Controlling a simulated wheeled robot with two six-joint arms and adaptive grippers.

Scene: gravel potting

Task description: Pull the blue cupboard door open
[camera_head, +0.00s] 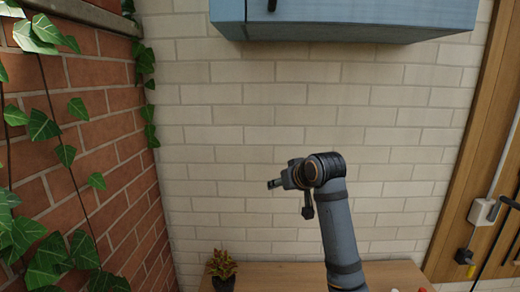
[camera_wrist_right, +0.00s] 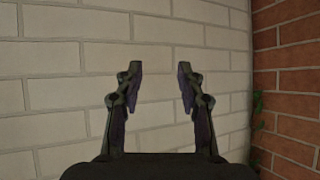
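The blue cupboard (camera_head: 345,22) hangs on the wall at the top of the head view, cut off by the upper edge. Its underside and the lower part of its front show. A short piece of a dark handle (camera_head: 272,5) shows at the top edge. The door looks shut, as far as it shows. My right gripper (camera_head: 289,196) is below the cupboard, clear of the handle. In the right wrist view my right gripper (camera_wrist_right: 160,75) is open, with nothing between its fingers. My left gripper is not in view.
A pale brick wall (camera_head: 210,130) stands behind. A red brick wall (camera_head: 100,150) with ivy (camera_head: 45,127) is on the left. A wood frame (camera_head: 470,150) is on the right.

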